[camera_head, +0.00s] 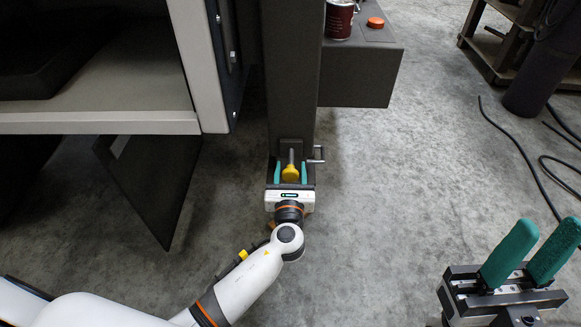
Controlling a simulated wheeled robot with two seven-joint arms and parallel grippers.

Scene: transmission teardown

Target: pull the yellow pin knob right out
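The yellow pin knob (291,174) sits low on the front of the dark upright column, with a grey pin (291,156) running from it toward the column. My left gripper (291,171) has its teal fingers on either side of the knob, and narrow gaps seem to show between them and it. The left gripper looks open around the knob; contact is hard to judge at this size. My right gripper (531,241) is at the lower right, open and empty, its two teal fingers apart, far from the knob.
The dark column (292,80) rises behind the knob, with a small metal handle (317,155) beside it. A dark box (362,75) at the top carries a red can (339,18) and an orange cap (376,22). Black cables (520,150) lie at right. The middle floor is clear.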

